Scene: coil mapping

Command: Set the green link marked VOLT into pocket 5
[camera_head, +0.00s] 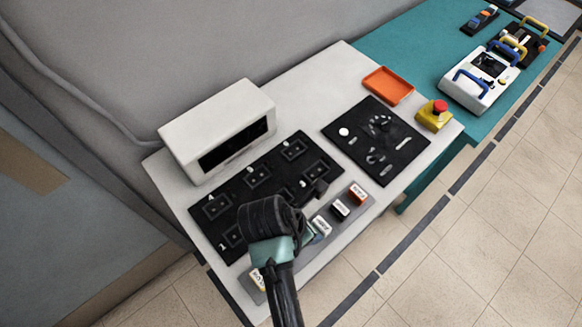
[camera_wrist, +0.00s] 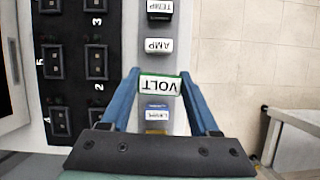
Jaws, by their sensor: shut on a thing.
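My gripper (camera_wrist: 160,78) has its blue fingers shut on the green link marked VOLT (camera_wrist: 160,86), whose label is upside down in the wrist view. The link looks larger than its neighbours, so it seems raised above the grey strip (camera_wrist: 181,62); the exact gap cannot be told. In the head view, my wrist hides most of it. Pocket 5 (camera_head: 258,175) is in the back row of the black board (camera_head: 232,188), between pockets 4 and 6, and looks empty. It also shows at the left of the wrist view (camera_wrist: 53,62).
White AMP (camera_wrist: 159,46) and black TEMP (camera_wrist: 159,10) links stand on one side of VOLT, a blue link (camera_wrist: 157,112) on the other. A white box (camera_head: 215,120) stands behind the board. An orange tray (camera_head: 388,85) and yellow-based red button (camera_head: 435,115) are farther right.

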